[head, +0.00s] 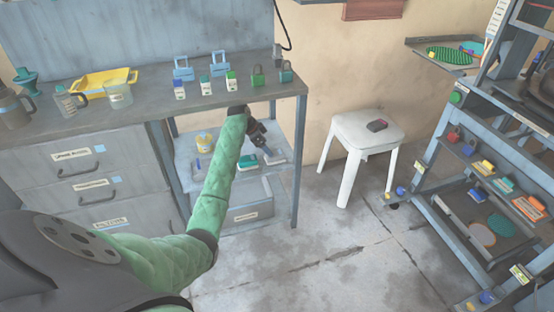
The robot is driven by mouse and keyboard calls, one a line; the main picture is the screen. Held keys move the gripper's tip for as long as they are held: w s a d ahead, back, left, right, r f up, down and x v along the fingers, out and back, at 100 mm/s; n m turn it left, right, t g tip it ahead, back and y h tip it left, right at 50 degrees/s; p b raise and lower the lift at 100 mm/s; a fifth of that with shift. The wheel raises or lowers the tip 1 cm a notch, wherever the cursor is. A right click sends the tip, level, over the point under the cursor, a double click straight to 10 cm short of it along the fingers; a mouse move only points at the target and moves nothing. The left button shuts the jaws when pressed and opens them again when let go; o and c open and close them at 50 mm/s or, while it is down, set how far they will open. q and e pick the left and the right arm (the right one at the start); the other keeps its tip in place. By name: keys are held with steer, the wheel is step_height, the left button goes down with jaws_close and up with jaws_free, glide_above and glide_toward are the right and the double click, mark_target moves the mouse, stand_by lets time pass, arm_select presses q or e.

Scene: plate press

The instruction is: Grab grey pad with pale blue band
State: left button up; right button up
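My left arm reaches in from the left, and its dark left gripper (267,149) is over the lower shelf of the bench. A small grey pad (276,159) lies on that shelf just beyond the fingertips. A second small pad (248,162), greyish with a bluish part, lies to its left, partly beside my forearm. At this size I cannot tell which carries the pale blue band. Contact between gripper and pad is unclear, as is the finger opening. My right gripper is not in view.
The bench top (290,89) overhangs the shelf, and a bench leg (298,165) stands right of the gripper. A rack (440,205) stands right; floor between is clear.

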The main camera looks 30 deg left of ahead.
mark_target(274, 153)
arm_select(q)
steer(key=shift+w+a, duration=0.15)
steer(key=shift+w, duration=0.2)
steer(key=shift+w+f, duration=0.2)
steer(key=x, duration=0.3)
steer(key=d+x, duration=0.1)
steer(key=x, duration=0.2)
steer(key=shift+s+r+b, duration=0.1)
steer(key=shift+s+b, duration=0.1)
steer(key=shift+b, duration=0.15)
steer(key=shift+w+f, duration=0.2)
steer(key=shift+f, duration=0.25)
steer(key=c, duration=1.1)
